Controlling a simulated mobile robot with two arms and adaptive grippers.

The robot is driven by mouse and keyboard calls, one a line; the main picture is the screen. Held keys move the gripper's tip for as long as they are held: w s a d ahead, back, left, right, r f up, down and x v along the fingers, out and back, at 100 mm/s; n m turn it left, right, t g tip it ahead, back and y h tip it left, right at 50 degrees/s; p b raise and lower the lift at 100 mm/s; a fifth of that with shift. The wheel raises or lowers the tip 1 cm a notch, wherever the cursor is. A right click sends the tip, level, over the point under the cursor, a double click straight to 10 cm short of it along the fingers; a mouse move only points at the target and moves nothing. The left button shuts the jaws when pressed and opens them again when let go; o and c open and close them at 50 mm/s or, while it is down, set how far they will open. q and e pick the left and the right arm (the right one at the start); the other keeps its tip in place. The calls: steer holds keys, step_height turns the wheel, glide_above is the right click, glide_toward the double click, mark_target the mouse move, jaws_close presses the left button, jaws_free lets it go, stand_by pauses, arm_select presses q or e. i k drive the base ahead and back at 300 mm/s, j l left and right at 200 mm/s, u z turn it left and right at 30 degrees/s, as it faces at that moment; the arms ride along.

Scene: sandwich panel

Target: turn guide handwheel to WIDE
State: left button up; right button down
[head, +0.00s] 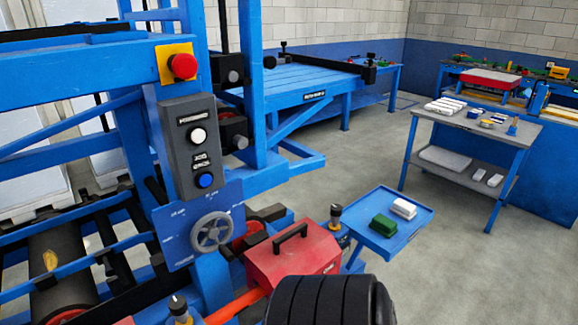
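The guide handwheel (198,237) is a small grey spoked wheel on a blue plate (176,251) on the front of the blue machine. Small white markings show on the plate around the wheel, too small to read, so I cannot tell which one is WIDE or where the wheel is set. No gripper shows in the head view, and nothing is seen touching the wheel. A black ribbed rounded part, which may be mine, fills the bottom centre.
Above the wheel are a grey control box (183,165) with white and blue buttons and a red emergency button (183,66). A red toolbox (292,256) stands close to its right. A blue side tray (392,237) and a grey cart (480,128) stand farther right, with open floor between.

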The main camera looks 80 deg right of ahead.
mark_target(204, 225)
steer(key=z, duration=1.8)
